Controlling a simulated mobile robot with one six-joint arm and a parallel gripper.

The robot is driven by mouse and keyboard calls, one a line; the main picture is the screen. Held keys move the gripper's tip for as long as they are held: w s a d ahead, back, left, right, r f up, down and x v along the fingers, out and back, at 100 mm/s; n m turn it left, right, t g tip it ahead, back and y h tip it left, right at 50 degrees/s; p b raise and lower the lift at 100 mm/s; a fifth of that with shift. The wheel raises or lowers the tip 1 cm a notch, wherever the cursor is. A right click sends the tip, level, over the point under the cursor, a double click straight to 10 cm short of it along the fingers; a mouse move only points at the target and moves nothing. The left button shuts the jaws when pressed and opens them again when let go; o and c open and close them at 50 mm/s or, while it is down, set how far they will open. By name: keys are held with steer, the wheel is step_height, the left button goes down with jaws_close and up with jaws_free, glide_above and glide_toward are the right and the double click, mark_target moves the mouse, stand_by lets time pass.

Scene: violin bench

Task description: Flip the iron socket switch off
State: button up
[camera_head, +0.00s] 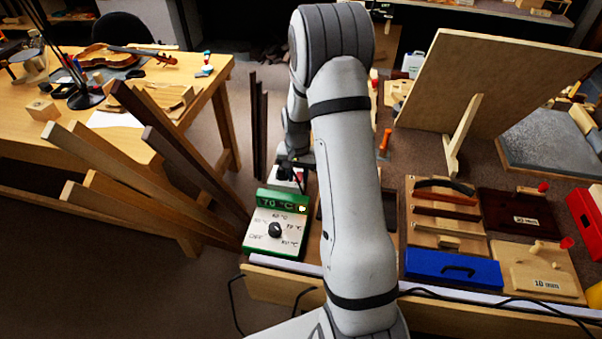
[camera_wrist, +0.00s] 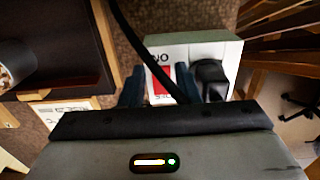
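The socket (camera_wrist: 208,50) is a white box with a red switch (camera_wrist: 162,78) and a black plug (camera_wrist: 210,75) in it. Lettering that looks like "ON" shows above the red switch. A black cable crosses in front of the box. My gripper (camera_wrist: 160,87) has two dark blue fingers that stand apart, one on each side of the red switch in the picture. I cannot tell whether they touch the box. In the head view the socket (camera_head: 289,174) is small and partly hidden behind the green controller, with my gripper (camera_head: 294,160) just above it.
The green controller (camera_head: 277,228) with a black dial reads 70 °C. Wooden strips (camera_head: 140,180) lean at its left. My arm hides part of the bench. A blue box (camera_head: 452,269) and tool boards lie at right. A dark tray (camera_wrist: 50,40) is left of the socket.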

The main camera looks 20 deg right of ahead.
steer(key=shift+c, duration=0.2)
jaws_close()
steer(key=shift+w+d+r+g+y+p, duration=0.2)
steer(key=shift+g+y+p, duration=0.2)
steer(key=shift+g+p, duration=0.25)
steer(key=shift+w+g+y+p, duration=0.15)
steer(key=shift+g+y+p, duration=0.25)
steer(key=shift+g, duration=0.15)
steer(key=shift+o, duration=0.2)
jaws_free()
